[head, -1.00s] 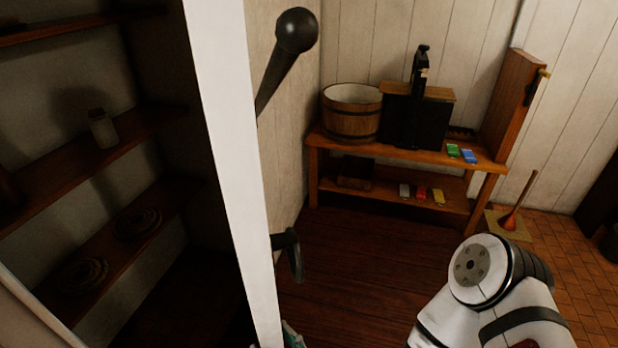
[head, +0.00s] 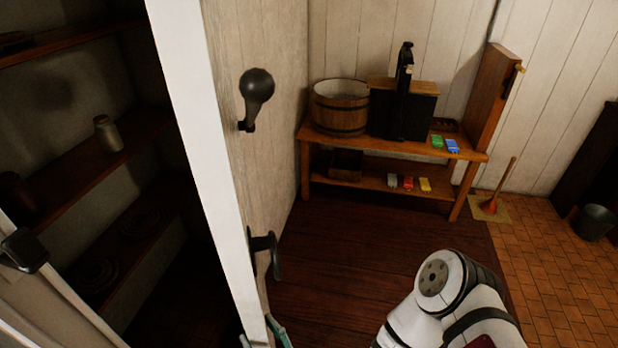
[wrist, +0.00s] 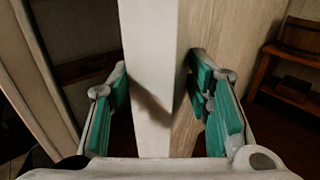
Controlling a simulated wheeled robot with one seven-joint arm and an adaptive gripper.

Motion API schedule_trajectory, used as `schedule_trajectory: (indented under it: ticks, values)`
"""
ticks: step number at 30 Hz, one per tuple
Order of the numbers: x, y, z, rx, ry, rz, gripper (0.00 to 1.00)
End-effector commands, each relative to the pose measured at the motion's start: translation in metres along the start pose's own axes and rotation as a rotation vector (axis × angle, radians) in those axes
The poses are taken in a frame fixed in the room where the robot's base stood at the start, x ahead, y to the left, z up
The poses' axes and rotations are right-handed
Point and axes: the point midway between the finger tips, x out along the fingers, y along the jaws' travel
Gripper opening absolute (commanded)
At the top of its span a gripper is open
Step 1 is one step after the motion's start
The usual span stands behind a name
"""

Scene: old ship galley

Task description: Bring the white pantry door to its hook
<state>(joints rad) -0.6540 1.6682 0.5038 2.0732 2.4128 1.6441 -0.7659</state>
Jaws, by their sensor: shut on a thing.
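The white pantry door (head: 195,130) stands open, its pale edge running down the left of the head view and its planked face turned right. My gripper (wrist: 160,110) is shut on the door's edge, one teal-padded finger on each side in the wrist view. In the head view only a little of the gripper (head: 278,332) shows, low at the door's edge. A dark ball-ended lever (head: 257,86) and a dark handle (head: 268,255) show on the door's face side. I cannot make out the door's hook for certain.
The dark pantry with shelves (head: 90,165) is left of the door. A wooden bench (head: 400,180) with a tub (head: 341,107) stands along the back wall. A plunger (head: 492,202) and a bucket (head: 595,222) are farther right. The floor before the bench is clear.

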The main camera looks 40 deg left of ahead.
Motion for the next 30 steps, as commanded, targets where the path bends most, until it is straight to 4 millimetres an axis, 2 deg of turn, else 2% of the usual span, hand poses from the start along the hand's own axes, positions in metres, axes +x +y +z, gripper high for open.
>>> schedule_trajectory:
  ticks: [3, 15, 25, 26, 27, 30]
  values:
    - [0.007, 0.017, 0.002, -0.003, 0.003, -0.021, 0.12]
    - [0.033, 0.059, 0.001, -0.004, -0.003, -0.082, 0.13]
    - [0.037, 0.06, 0.001, -0.006, -0.005, -0.093, 0.13]
    - [0.037, 0.06, 0.001, -0.006, -0.005, -0.094, 0.53]
    - [0.037, 0.06, 0.001, -0.006, -0.005, -0.094, 0.62]
    - [0.036, 0.06, 0.001, -0.005, -0.005, -0.092, 0.65]
